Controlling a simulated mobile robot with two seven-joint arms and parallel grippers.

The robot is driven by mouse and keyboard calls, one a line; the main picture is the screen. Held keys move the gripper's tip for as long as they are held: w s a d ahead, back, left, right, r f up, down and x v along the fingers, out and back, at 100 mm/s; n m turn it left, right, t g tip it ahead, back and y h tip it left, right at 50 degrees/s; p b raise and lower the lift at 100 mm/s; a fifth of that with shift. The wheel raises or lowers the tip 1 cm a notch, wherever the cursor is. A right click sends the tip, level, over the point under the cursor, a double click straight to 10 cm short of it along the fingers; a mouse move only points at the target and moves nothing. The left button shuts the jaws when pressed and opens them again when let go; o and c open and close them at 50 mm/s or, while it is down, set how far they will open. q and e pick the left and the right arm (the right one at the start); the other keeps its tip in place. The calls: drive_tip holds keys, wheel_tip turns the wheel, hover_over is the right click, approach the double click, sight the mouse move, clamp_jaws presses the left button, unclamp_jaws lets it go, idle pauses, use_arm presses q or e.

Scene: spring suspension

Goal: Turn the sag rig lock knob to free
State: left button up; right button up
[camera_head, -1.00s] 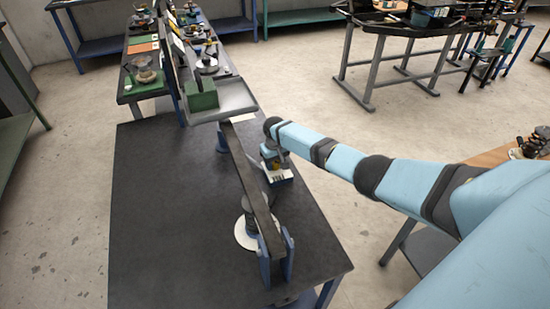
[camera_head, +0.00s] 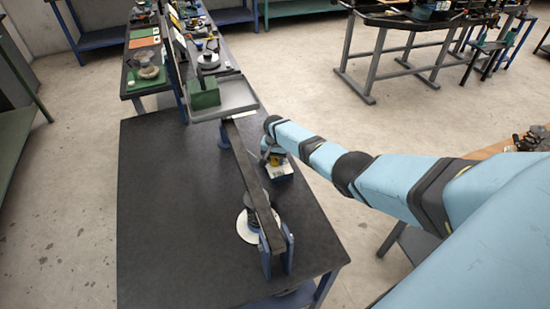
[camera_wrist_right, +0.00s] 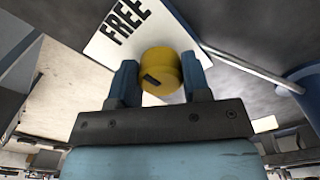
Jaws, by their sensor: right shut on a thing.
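The sag rig lock knob (camera_wrist_right: 161,72) is a yellow round knob with a dark mark on its face, in front of a white plate (camera_wrist_right: 118,35) reading FREE. In the right wrist view my right gripper (camera_wrist_right: 160,80) has its two blue fingers on either side of the knob, shut on it. In the head view the knob (camera_head: 275,160) is a small yellow spot on a blue-based box beside the dark beam (camera_head: 250,180), partly hidden by my right gripper (camera_head: 272,155). The knob's exact setting is hard to tell. My left gripper is not in view.
The beam runs above the dark bench (camera_head: 170,220) to a blue bracket (camera_head: 277,252), with a spring on a white disc (camera_head: 247,236) below. The bench's left side is clear.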

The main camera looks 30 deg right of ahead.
idle(0.6)
drive_tip(key=o, duration=0.9)
drive_tip(key=shift+r, duration=0.15)
drive_tip(key=shift+r, duration=0.3)
wheel_tip(320, 180, up, 13)
drive_tip(key=shift+r+p, duration=0.1)
drive_tip(key=shift+p, duration=0.55)
